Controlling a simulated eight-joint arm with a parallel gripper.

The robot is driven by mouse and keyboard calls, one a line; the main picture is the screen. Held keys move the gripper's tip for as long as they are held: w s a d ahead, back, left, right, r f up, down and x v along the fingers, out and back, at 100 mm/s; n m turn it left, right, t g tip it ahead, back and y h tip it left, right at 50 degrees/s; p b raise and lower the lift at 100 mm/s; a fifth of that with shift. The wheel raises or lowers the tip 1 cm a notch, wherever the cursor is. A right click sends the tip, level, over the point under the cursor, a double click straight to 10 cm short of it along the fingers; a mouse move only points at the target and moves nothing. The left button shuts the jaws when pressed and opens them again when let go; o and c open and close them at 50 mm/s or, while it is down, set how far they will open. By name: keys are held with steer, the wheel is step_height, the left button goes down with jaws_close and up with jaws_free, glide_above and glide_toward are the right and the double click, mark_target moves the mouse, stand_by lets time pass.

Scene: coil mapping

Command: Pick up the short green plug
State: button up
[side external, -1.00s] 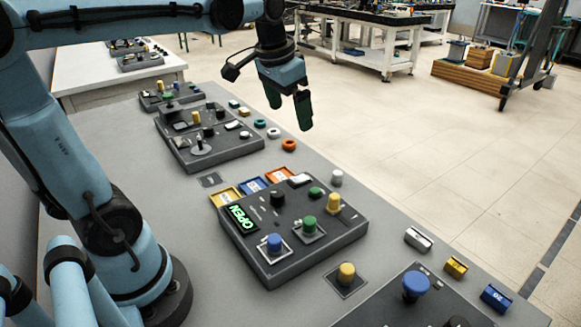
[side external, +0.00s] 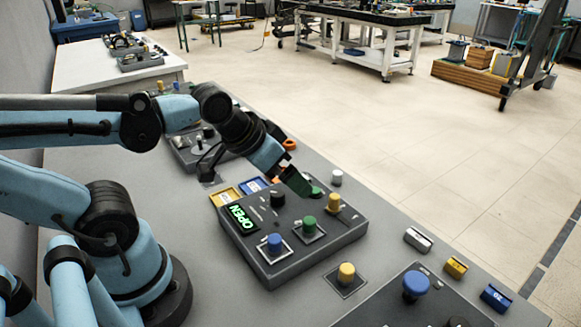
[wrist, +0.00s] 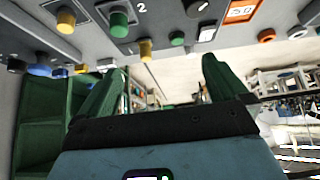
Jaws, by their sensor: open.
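The short green plug (side external: 315,192) stands low near the back edge of the dark panel (side external: 290,262), beside a yellow plug (side external: 333,202). In the wrist view the short green plug (wrist: 177,38) shows above the gap between my fingers. A taller green plug (side external: 309,222) stands in a square socket nearer the camera; it also shows in the wrist view (wrist: 118,20). My gripper (side external: 298,184) is tilted and open, with its green fingers just left of and above the short green plug. In the wrist view its fingers (wrist: 165,72) are apart with nothing between them.
A black knob (side external: 277,199) and a blue plug (side external: 274,242) stand on the same panel. A lit OPEN sign (side external: 240,219) is at its left. Another panel with a blue knob (side external: 416,285) is at the front right.

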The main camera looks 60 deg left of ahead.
steer(key=shift+c, duration=0.2)
steer(key=c, duration=0.7)
steer(key=shift+c, duration=0.2)
